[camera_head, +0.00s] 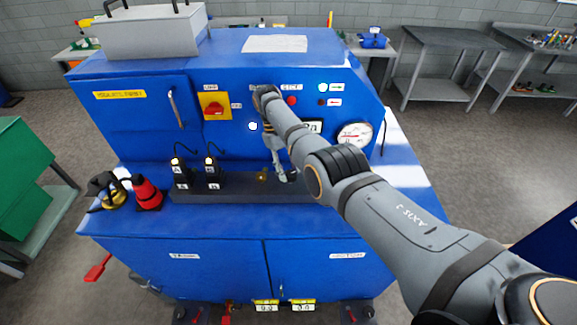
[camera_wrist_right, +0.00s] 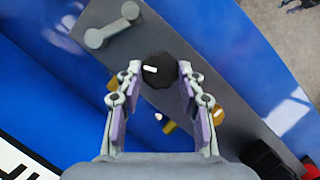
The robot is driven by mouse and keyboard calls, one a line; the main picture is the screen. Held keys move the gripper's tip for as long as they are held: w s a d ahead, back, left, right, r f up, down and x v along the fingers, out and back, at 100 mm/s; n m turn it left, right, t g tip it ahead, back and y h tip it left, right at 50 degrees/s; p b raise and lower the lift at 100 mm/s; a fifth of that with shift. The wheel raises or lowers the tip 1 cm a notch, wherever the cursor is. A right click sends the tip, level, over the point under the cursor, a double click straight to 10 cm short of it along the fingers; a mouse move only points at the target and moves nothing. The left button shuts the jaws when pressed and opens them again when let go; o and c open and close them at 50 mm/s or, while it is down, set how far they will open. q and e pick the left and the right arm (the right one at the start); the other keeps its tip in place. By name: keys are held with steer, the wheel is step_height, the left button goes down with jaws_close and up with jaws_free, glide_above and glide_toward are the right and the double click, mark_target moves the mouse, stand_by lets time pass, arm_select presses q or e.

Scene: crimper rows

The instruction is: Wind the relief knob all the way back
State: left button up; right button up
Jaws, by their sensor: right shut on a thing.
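The relief knob, which I take to be the black faceted knob (camera_wrist_right: 159,70) with a white mark, sits over the grey ledge in the right wrist view. Its white mark points to the left of that picture. My right gripper (camera_wrist_right: 160,76) has its two fingertips on either side of the knob and is shut on it. In the head view my right gripper (camera_head: 282,174) reaches down to the dark ledge (camera_head: 245,192) on the blue machine. The knob is hidden there. My left gripper is not in view.
On the machine's ledge, two black valve blocks (camera_head: 181,175) (camera_head: 212,172) stand left of the gripper, with a brass part (camera_head: 262,175) closer. A round gauge (camera_head: 354,135) and a yellow switch plate (camera_head: 213,105) are on the panel. A red-and-black object (camera_head: 147,193) stands at left.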

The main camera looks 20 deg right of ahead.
steer(key=shift+n, duration=0.6)
steer(key=o, duration=1.2)
